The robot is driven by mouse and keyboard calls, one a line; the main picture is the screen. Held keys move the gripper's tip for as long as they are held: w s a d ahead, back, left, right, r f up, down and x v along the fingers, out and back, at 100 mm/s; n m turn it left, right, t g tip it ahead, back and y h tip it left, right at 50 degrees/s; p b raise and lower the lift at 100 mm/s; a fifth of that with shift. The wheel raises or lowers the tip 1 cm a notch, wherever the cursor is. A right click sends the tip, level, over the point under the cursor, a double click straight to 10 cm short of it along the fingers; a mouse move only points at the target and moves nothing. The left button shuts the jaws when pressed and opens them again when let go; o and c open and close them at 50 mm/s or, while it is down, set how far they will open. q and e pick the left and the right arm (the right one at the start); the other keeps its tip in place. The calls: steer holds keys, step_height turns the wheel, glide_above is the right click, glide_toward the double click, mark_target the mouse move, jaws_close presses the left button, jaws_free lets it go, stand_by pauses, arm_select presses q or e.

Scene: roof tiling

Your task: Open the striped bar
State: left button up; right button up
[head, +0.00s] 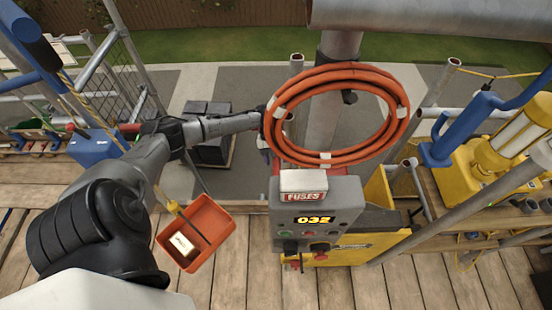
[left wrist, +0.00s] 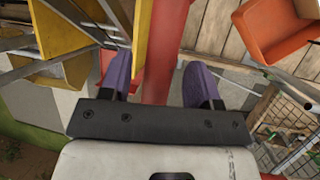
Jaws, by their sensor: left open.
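My left gripper (left wrist: 160,78) shows in the left wrist view with two purple fingers apart. A plain red bar (left wrist: 167,45) runs between and beyond the fingers; I cannot tell whether they touch it. No stripes show on this part, so I cannot tell if it is the striped bar. In the head view my left arm reaches to the orange hose coil's left side, where the gripper (head: 265,138) is mostly hidden. My right gripper is not in view.
The orange hose coil (head: 272,128) hangs on a grey post above a control box (head: 343,195) marked FUSES. An orange bin (head: 222,214) sits left of the box, and also shows in the left wrist view (left wrist: 262,38). Yellow machinery (head: 470,190) stands right. Planks (head: 240,285) lie below.

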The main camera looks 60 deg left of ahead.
arm_select(q)
steer(key=shift+d+f, duration=0.15)
steer(key=shift+f, duration=0.2)
jaws_close()
stand_by(0.4)
